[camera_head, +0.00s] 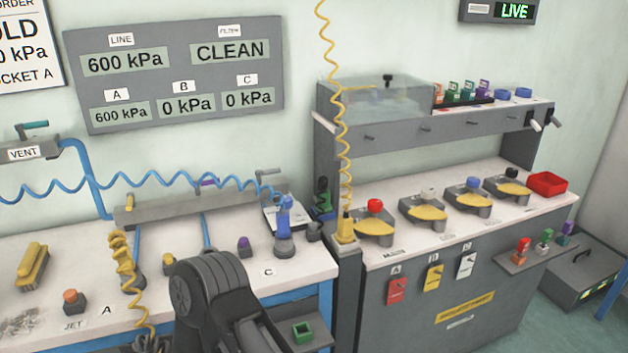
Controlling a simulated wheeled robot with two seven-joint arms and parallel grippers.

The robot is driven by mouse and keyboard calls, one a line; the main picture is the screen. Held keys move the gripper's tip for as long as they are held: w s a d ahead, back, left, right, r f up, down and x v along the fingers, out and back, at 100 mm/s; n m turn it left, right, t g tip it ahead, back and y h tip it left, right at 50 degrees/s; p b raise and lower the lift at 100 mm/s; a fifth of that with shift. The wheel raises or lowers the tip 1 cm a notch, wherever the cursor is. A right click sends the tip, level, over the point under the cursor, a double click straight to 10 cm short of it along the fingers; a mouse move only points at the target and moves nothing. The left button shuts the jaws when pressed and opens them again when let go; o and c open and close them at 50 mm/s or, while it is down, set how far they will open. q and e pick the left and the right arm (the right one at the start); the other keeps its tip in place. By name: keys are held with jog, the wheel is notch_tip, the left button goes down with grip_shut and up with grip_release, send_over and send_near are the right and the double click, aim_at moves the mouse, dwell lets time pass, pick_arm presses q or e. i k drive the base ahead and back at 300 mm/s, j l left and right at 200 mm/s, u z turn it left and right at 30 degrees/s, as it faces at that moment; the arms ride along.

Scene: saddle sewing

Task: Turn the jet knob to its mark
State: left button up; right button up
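The jet knob (72,298) is a small orange-brown knob on a dark base. It stands at the left front of the white bench top (200,262), beside the label JET (75,324). Its mark and pointer are too small to make out. A dark grey link of one of my arms rises at the bottom centre, well to the right of the knob. No gripper fingers can be made out, and nothing of mine touches the knob.
A coiled yellow hose (124,262) hangs just right of the knob. A yellow brush-like block (32,265) lies behind it. A blue coiled hose (150,180) crosses above the bench. The wall panel (180,25) reads line 600 kPa and A 600 kPa.

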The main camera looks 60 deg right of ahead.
aim_at(288, 201)
jog(key=k+l, duration=0.15)
jog(key=l, duration=0.25)
jog(key=k+l, duration=0.2)
jog(key=l, duration=0.2)
jog(key=k+l, duration=0.15)
jog(key=l, duration=0.25)
jog(key=k+l, duration=0.2)
jog(key=l, duration=0.15)
jog(key=k+l, duration=0.15)
jog(key=l, duration=0.25)
